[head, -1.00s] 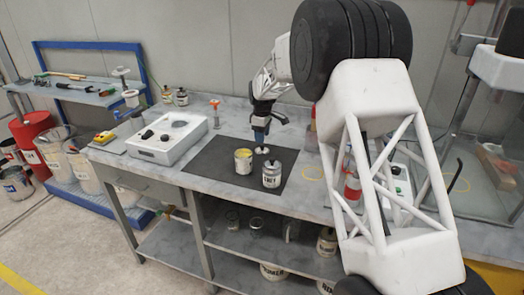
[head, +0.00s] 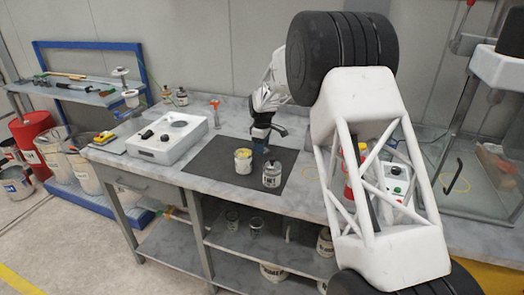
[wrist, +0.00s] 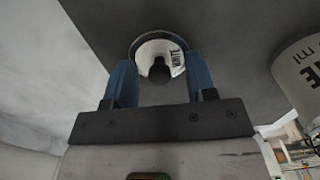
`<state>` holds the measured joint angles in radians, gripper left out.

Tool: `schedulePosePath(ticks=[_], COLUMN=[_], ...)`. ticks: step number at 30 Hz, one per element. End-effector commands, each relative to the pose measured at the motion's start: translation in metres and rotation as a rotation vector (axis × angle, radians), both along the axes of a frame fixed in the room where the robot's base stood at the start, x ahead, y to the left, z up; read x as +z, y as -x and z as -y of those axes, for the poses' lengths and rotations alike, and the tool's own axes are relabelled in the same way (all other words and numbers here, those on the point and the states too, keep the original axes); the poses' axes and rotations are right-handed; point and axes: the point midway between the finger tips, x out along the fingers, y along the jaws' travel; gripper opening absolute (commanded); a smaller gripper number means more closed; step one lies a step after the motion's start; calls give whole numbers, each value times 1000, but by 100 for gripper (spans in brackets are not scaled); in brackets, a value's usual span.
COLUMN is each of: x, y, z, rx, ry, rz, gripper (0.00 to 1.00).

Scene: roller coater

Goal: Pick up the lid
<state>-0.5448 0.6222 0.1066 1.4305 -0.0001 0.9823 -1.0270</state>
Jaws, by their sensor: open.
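In the wrist view, a round white piece with a dark rim, the word WHITE and a dark knob, apparently the lid (wrist: 151,51), lies between and beyond the fingertips of my gripper (wrist: 160,62). The two blue fingers are apart, one on each side of it. I cannot tell whether they touch it. In the head view my gripper (head: 259,147) points down over the dark mat, behind two cans. The lid is not clearly visible there.
An open can with yellow on its rim (head: 243,162) and a labelled can with a dark top (head: 271,176) stand close in front of my gripper on the dark mat (head: 222,160). A white device (head: 168,138) stands left. The mat's left part is clear.

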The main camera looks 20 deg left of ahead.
Motion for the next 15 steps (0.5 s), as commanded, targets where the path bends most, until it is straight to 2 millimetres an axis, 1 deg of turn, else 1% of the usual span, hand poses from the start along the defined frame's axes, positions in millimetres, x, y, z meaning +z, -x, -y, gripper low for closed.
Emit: schedulePosePath(ticks=[10, 11, 15], x=[0, 0, 0], y=[0, 0, 0], z=[0, 0, 0], rx=[0, 0, 0], ry=[0, 0, 0], rz=[0, 0, 0], gripper=[51, 50, 28])
